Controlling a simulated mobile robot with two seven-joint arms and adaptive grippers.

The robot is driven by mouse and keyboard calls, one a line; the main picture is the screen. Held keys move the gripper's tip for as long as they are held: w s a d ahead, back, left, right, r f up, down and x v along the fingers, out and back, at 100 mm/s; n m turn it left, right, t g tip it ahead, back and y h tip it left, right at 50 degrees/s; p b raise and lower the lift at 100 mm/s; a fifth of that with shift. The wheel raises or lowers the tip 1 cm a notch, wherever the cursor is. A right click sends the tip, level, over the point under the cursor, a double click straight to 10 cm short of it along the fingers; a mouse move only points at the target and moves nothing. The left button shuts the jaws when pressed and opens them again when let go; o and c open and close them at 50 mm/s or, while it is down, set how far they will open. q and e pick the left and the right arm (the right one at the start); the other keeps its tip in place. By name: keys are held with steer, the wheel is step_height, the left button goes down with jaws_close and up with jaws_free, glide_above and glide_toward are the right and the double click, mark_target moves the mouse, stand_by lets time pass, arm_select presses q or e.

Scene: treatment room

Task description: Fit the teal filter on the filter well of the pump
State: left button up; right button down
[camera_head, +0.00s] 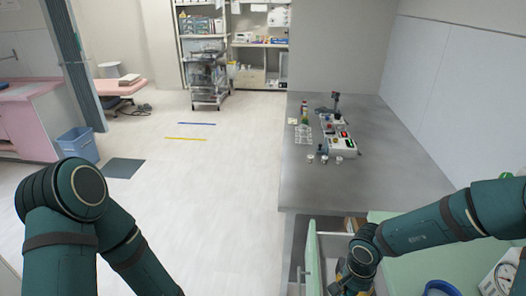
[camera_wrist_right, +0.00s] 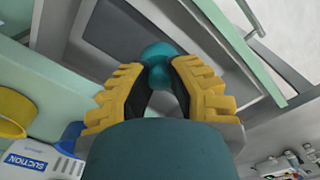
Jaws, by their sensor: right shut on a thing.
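The teal filter (camera_wrist_right: 157,52) shows in the right wrist view as a rounded piece with a narrower part below it. My right gripper (camera_wrist_right: 158,76) is shut on it and holds it above the open drawer (camera_wrist_right: 100,28). In the head view my right gripper (camera_head: 350,280) is down at the drawer, at the bottom edge, and the filter cannot be made out there. A white device marked SUCTION (camera_wrist_right: 38,162), likely the pump, is at the lower left of the wrist view. Its filter well cannot be made out. My left gripper is outside the frames.
The drawer front (camera_head: 312,262) stands out beside the green counter (camera_head: 405,277). A white device with a gauge (camera_head: 503,276) and a blue round container (camera_head: 440,288) are at the lower right. The grey bench (camera_head: 390,165) bears small devices (camera_head: 340,143) and cups; its near part is clear.

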steer(key=a+n, duration=0.1)
steer(key=n, duration=0.2)
steer(key=w+a+n+b, duration=0.1)
steer(key=a+n, duration=0.1)
steer(key=n, duration=0.1)
steer(key=w+a+n+b, duration=0.1)
steer(key=n, duration=0.2)
steer(key=shift+a+f+n, duration=0.3)
steer(key=shift+f, duration=0.1)
